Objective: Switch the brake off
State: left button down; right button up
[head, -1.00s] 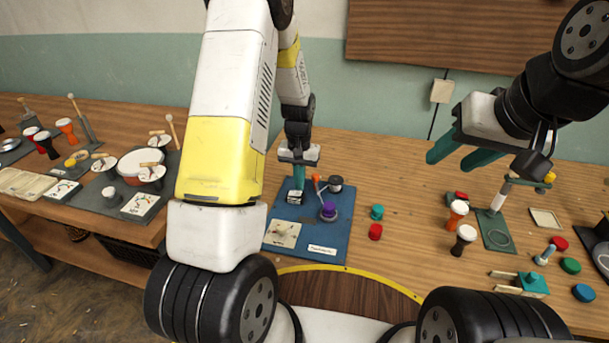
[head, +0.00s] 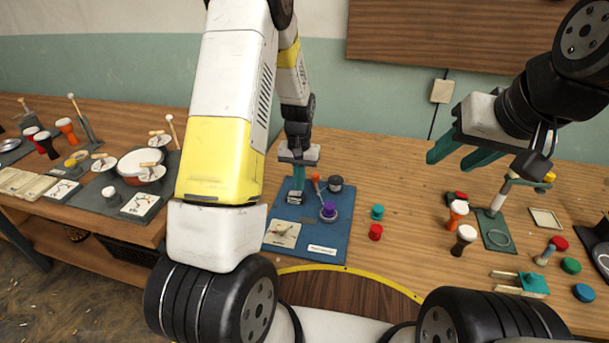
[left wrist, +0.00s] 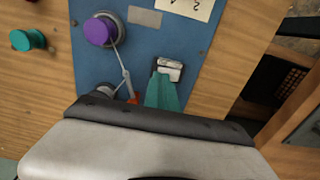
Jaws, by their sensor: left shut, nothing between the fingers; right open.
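A blue board (head: 335,226) lies on the table. A small metal-framed switch (head: 294,198) sits near its left edge; it also shows in the left wrist view (left wrist: 170,68). I cannot tell which way it is set. My left gripper (head: 298,188) is shut and empty, with its green fingertips (left wrist: 161,80) right at the switch; I cannot tell if they touch. The board also bears a purple knob (head: 328,209) with a thin rod, an orange-handled part (head: 316,178), a dark cylinder (head: 335,184) and a white label (head: 322,249), too small to read. My right gripper (head: 466,158) is open, raised and empty.
A picture card (head: 283,234) lies on the board. Teal (head: 377,212) and red (head: 376,232) spools stand right of it. Small goblet drums (head: 465,237) and a green stand (head: 496,235) are further right. A side table with drums (head: 143,166) is at left.

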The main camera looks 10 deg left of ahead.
pick_arm(q)
jog(key=shift+f, duration=1)
dwell(0.4)
jog(key=shift+r, duration=3.5)
notch_tip(320, 180, up, 18)
jog(key=r+t+h, duration=0.1)
jog(key=t, duration=0.2)
send_over(300, 192)
jog(key=s+d, duration=0.1)
jog(key=s, duration=0.9)
jog(key=s+d+r+t+h, duration=0.1)
jog(key=s+r+t, duration=0.2)
jog(key=s, duration=1.1)
notch_tip(300, 192, up, 3)
jog(key=shift+s+r, duration=0.15)
jog(key=shift+s, duration=0.05)
